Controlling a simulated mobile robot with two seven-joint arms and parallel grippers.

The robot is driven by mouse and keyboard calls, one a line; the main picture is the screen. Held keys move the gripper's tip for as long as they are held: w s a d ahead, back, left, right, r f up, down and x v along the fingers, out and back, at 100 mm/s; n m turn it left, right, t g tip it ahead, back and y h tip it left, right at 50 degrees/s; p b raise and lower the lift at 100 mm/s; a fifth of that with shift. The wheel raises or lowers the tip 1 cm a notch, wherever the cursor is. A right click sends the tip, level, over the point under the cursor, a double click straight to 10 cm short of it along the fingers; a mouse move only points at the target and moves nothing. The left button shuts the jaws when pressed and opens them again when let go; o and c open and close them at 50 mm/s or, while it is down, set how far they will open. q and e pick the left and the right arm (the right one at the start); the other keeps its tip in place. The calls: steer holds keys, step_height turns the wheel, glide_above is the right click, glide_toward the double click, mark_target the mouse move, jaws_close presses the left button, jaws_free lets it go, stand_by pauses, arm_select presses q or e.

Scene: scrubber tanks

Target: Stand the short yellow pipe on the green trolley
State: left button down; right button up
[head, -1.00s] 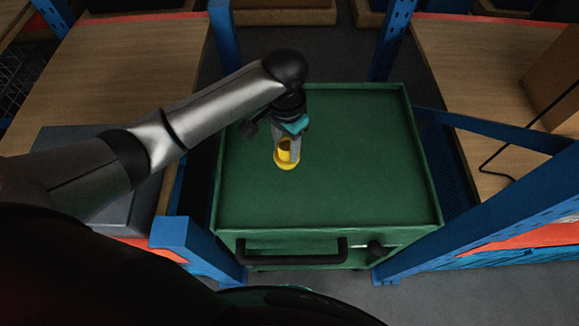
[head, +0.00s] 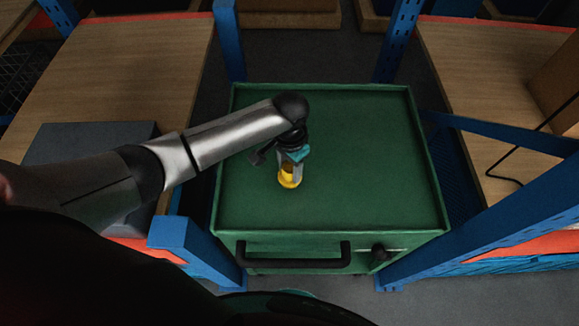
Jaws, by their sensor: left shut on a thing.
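The short yellow pipe (head: 289,181) is upright at the left middle of the green trolley's top. Its lower end seems to be at the trolley surface, but I cannot tell for sure whether it touches. My left gripper (head: 291,171) comes down from above and is shut on the pipe, hiding much of its upper part. The green trolley (head: 365,160) has a low rim around a flat top and a dark handle at its front. My right gripper is not in view.
Blue rack posts (head: 187,245) stand close on both sides of the trolley. Wooden shelves (head: 130,70) lie to the left and right, with a grey box (head: 85,145) on the left one. A cardboard box (head: 553,80) is at the right. The rest of the trolley top is clear.

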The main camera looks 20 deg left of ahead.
mark_target(290, 167)
arm_select(q)
steer(key=shift+f, duration=0.2)
steer(key=shift+c, duration=1.8)
jaws_free()
step_height(290, 167, up, 12)
steer(key=p, duration=0.2)
steer(key=shift+r, duration=0.25)
